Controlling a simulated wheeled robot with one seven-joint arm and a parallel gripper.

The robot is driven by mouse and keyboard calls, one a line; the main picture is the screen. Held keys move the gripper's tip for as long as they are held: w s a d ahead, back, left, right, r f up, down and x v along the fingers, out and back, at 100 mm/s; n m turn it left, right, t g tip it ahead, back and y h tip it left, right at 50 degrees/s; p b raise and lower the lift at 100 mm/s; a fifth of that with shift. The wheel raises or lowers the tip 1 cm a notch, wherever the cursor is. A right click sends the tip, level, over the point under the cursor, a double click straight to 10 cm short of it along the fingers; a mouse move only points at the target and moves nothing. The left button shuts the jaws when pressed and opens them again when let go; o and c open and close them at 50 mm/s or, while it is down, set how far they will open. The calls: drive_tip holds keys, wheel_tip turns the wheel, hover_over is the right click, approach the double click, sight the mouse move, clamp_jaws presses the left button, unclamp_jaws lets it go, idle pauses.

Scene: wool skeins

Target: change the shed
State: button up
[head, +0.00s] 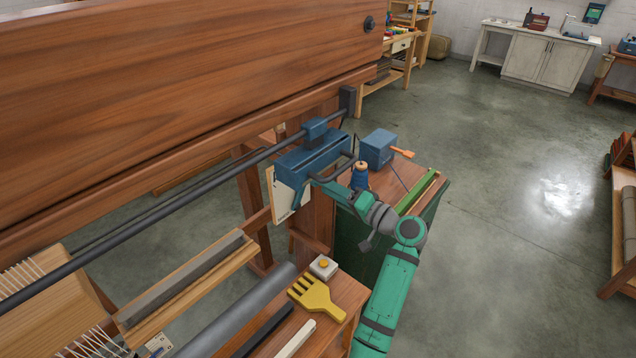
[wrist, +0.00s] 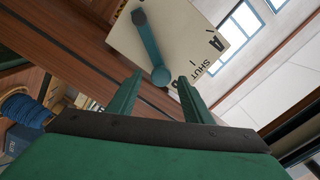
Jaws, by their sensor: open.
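A cream plate (head: 281,196) hangs on the loom's side below a blue housing (head: 312,158). In the wrist view the plate (wrist: 190,32) carries black lettering that reads "SHUT" and an "A", tilted in the picture. A teal lever (wrist: 149,47) stands on it, with a dark end at the upper left and a round teal end lower down. My gripper (head: 318,187) is at the plate. In the wrist view my gripper (wrist: 160,86) is open, with the lever's round end showing between its fingertips. I cannot tell whether they touch it.
The loom's wooden beam (head: 180,80) and black rail (head: 190,180) fill the left. A blue cone (head: 359,180) and a blue box (head: 378,147) stand beside my arm. A yellow comb (head: 316,298) lies on the bench below. Open floor (head: 500,230) is at the right.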

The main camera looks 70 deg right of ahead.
drive_tip(key=v, duration=0.6)
drive_tip(key=shift+s, duration=0.3)
drive_tip(key=shift+w+a, duration=0.15)
